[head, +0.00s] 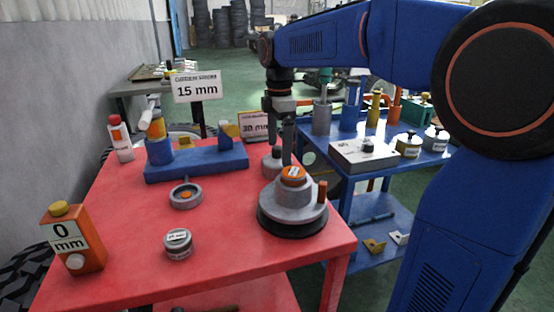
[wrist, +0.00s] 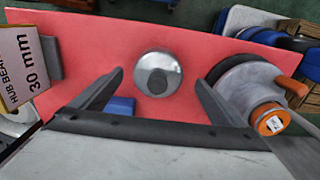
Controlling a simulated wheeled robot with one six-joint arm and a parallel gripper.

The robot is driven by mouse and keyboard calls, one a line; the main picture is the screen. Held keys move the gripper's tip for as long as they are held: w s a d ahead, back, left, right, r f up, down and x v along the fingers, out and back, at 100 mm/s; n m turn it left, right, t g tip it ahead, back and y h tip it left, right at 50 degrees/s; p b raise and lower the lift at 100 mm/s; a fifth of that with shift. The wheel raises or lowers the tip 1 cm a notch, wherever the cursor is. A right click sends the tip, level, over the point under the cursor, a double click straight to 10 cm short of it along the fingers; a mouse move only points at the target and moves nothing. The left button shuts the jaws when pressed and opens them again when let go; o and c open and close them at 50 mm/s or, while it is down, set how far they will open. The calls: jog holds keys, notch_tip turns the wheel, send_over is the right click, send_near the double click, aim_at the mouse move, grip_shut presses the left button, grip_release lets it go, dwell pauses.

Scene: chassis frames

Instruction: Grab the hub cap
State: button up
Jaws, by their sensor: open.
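A round silver cap with a dark centre, which looks like the hub cap (wrist: 172,66), sits on the red table top in the wrist view. In the head view it is the small grey round piece (head: 270,162) behind the larger grey hub, partly hidden by my gripper. My gripper (head: 281,148) points down over the back edge of the table, close to this cap. In the wrist view its two fingers (wrist: 159,80) are spread wide, with the cap between and beyond them. No contact with the cap shows.
The grey hub (head: 285,207) with an orange top (head: 293,174) and orange peg stands close by; it is right of the fingers in the wrist view (wrist: 240,85). A 30 mm sign (head: 254,125) stands behind. A blue fixture (head: 200,163) lies left. The front right table top is clear.

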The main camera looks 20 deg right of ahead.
aim_at(277, 159)
jog(key=shift+w+a+f, duration=0.1)
jog(key=shift+a+f, duration=0.05)
jog(key=shift+f, duration=1.1)
jog(key=shift+w+a+f, duration=0.1)
jog(key=shift+f, duration=1.15)
jog(key=c, duration=1.2)
